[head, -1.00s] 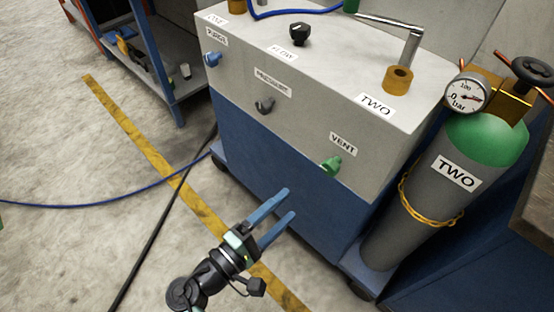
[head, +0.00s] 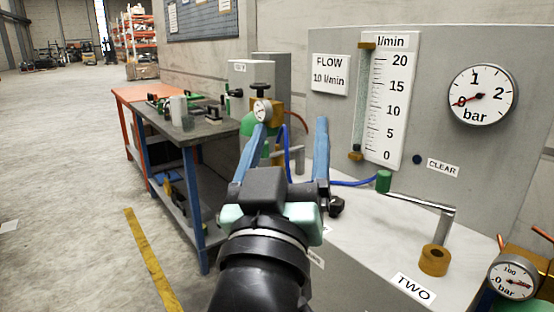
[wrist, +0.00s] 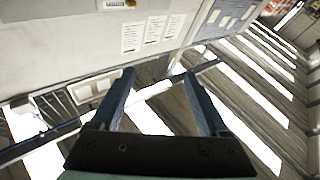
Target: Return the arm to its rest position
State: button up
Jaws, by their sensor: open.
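My gripper (head: 282,155) is raised in the middle of the head view, its two blue fingers spread apart and pointing up and away from me. Nothing is between the fingers. It stands in front of the grey gas cart (head: 385,262), hiding part of its top. In the wrist view my gripper (wrist: 158,90) is also open and empty, facing a tilted scene of wall and bright ceiling strips.
The cart's back panel carries a flow scale (head: 388,100) and a round bar gauge (head: 483,95). A brass fitting (head: 434,260) labelled TWO has a bent metal pipe. A workbench (head: 190,125) stands left. Open floor (head: 70,170) lies at far left.

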jog(key=s+a+r+t+y+p, duration=0.1)
jog(key=s+r+t+y+p, duration=0.4)
jog(key=s+r, duration=0.9)
notch_tip(320, 180, up, 24)
jog(key=w+h+p, duration=0.1)
jog(key=w+p, duration=0.1)
jog(key=p, duration=1.8)
jog(key=shift+w+a+r, duration=0.15)
jog(key=shift+w+a, duration=0.05)
jog(key=shift+w, duration=0.2)
